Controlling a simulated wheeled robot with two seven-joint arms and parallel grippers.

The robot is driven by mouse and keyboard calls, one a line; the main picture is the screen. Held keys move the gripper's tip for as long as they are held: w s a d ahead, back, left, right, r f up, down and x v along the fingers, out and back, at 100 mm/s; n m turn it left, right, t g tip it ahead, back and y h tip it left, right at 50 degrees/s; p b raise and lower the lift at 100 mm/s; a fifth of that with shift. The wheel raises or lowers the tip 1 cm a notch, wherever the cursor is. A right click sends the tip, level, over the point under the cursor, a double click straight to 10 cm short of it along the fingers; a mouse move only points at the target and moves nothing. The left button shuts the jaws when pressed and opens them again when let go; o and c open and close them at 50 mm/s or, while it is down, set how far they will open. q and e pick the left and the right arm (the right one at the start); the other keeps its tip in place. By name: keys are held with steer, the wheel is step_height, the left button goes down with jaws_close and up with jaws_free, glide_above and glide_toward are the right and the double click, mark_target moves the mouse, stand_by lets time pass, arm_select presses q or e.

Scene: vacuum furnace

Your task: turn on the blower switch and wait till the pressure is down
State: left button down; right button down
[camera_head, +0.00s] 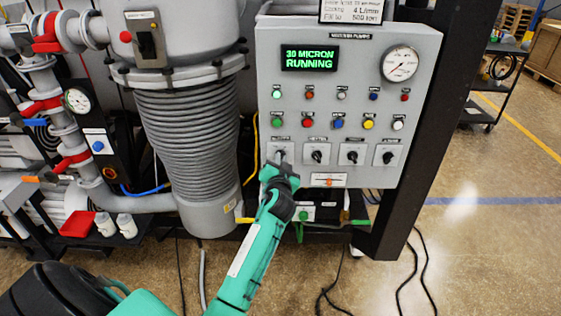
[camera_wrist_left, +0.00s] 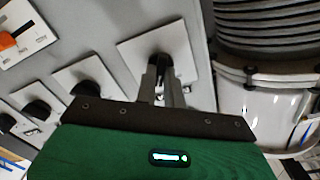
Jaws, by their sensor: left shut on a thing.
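The grey control panel (camera_head: 345,95) carries a row of black rotary switches on white plates along its lower part. My left gripper (camera_head: 280,166) is at the leftmost rotary switch (camera_head: 270,149), its fingers shut on the knob. In the left wrist view the gripper (camera_wrist_left: 160,88) has its fingers on either side of this knob (camera_wrist_left: 158,62). The small label above the switch is too blurred to read. The green display (camera_head: 310,58) reads "30 MICRON RUNNING". The round pressure gauge (camera_head: 399,64) is at the panel's upper right. My right gripper is out of view.
Three other rotary switches, the nearest (camera_head: 317,153), stand to the right. Coloured lamps and buttons, one green (camera_head: 277,122), sit above them. A ribbed grey column (camera_head: 190,140) stands close on the left. Cables (camera_head: 420,270) lie on the floor; the floor at right is mostly open.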

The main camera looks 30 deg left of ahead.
arm_select(q)
steer(key=c, duration=1.5)
jaws_free()
steer(key=b+v, duration=0.3)
steer(key=v, duration=1.1)
steer(key=shift+b, duration=0.3)
steer(key=shift+a, duration=0.15)
